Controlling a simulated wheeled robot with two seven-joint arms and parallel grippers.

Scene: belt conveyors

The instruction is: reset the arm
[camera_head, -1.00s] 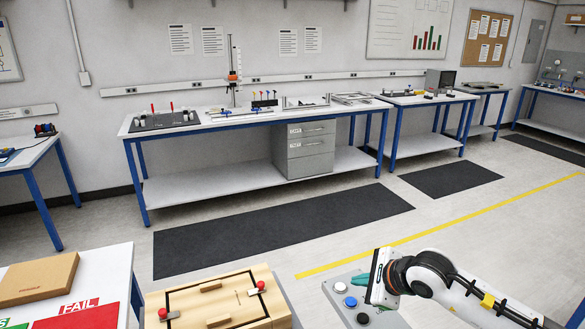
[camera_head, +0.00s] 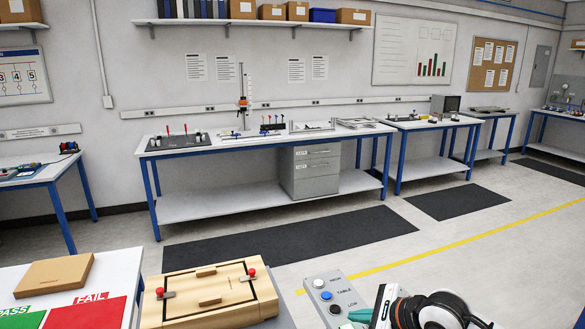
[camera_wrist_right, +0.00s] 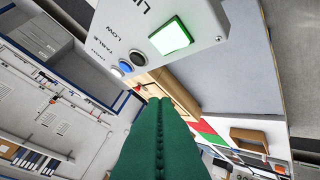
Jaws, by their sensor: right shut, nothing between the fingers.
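My right gripper (camera_head: 366,314) is at the bottom edge of the head view, beside the grey button box (camera_head: 345,289). Its green fingers (camera_wrist_right: 160,125) are pressed together in the right wrist view, with nothing between them. In that view the button box (camera_wrist_right: 200,22) is above the fingertips, with a lit green button (camera_wrist_right: 171,37), a blue button (camera_wrist_right: 125,66) and a white button. The fingers look apart from the buttons. Part of my right arm is cut off by the frame. My left gripper is not in view.
A wooden fixture (camera_head: 180,312) with red-knobbed clamps stands left of the button box. A cardboard box (camera_head: 55,274) lies on the table with green PASS and red FAIL areas (camera_head: 88,313). A long workbench (camera_head: 230,200) stands across open floor.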

